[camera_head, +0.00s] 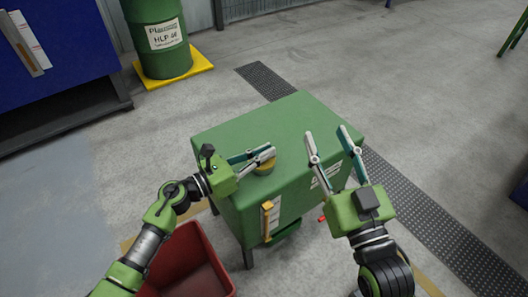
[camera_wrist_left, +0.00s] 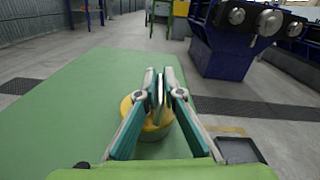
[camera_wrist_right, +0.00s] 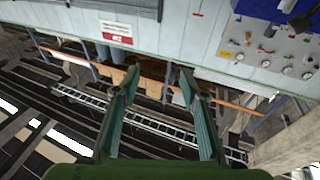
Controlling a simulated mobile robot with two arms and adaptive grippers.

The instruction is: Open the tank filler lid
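The green tank (camera_head: 235,130) stands in the middle of the head view. Its round yellow filler lid (camera_head: 264,168) is on the top near the front edge and looks closed. It also shows in the left wrist view (camera_wrist_left: 152,132), partly hidden behind my fingers. My left gripper (camera_head: 272,153) is at the lid, its fingers drawn close together. In the left wrist view (camera_wrist_left: 160,85) a thin pale piece shows between the fingertips, above the lid. My right gripper (camera_head: 325,132) is open and empty, in front of the tank's right side.
A red bin (camera_head: 190,262) stands on the floor at the tank's front left. A yellow level gauge (camera_head: 267,222) is on the tank's front. A green drum (camera_head: 160,40) stands at the back left on a yellow base. The tank top around the lid is clear.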

